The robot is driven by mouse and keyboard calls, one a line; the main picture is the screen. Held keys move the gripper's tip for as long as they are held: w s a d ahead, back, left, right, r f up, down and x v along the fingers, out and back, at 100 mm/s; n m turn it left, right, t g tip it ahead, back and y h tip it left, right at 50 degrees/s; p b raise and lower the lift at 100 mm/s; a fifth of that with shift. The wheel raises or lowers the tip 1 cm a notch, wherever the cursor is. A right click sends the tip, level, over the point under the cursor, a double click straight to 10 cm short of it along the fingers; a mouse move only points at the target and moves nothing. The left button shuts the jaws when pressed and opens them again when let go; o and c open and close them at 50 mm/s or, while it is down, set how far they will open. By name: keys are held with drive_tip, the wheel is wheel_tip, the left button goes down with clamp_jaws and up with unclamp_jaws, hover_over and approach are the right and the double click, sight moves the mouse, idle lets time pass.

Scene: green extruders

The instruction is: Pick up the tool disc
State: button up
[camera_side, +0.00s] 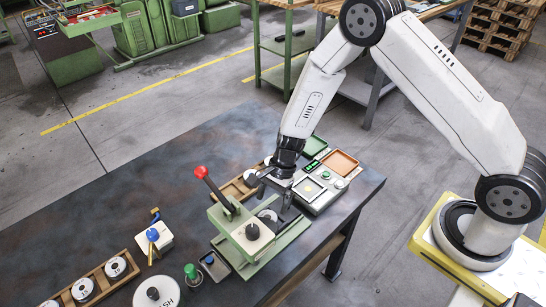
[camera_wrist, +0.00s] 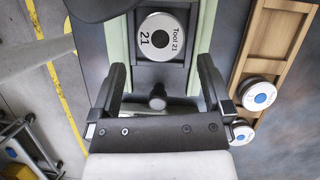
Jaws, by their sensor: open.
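The tool disc (camera_wrist: 155,22), white with a dark hub and marked "Tool 21", lies in a dark recess of the green press (camera_wrist: 117,38) in the wrist view. In the side view the disc (camera_side: 267,214) shows partly, below my gripper (camera_side: 273,198). The press (camera_side: 238,238) has a lever with a red knob (camera_side: 201,172). In the wrist view my gripper (camera_wrist: 161,72) is open and empty, its fingers wide apart. The disc lies beyond the fingertips, roughly centred between them and not touched. A dark round knob (camera_wrist: 157,97) shows between the fingers.
A wooden rack (camera_wrist: 281,35) with white discs (camera_wrist: 259,94) stands beside the press. A grey device with a display (camera_side: 322,187) is close to my gripper's right. Another disc rack (camera_side: 100,278), a blue-topped item (camera_side: 153,236) and a green-capped container (camera_side: 191,271) stand toward the front left.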

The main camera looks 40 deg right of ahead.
sight(267, 217)
drive_tip(key=shift+x, duration=2.6)
drive_tip(key=shift+w, duration=0.1)
clamp_jaws()
drive_tip(key=shift+r, duration=0.25)
drive_tip(key=shift+r, duration=0.85)
drive_tip(key=s+d+r, duration=0.3)
drive_tip(key=s+r, duration=0.7)
drive_tip(key=s, duration=0.3)
drive_tip(key=shift+s+r, duration=0.35)
drive_tip(key=shift+r, duration=0.05)
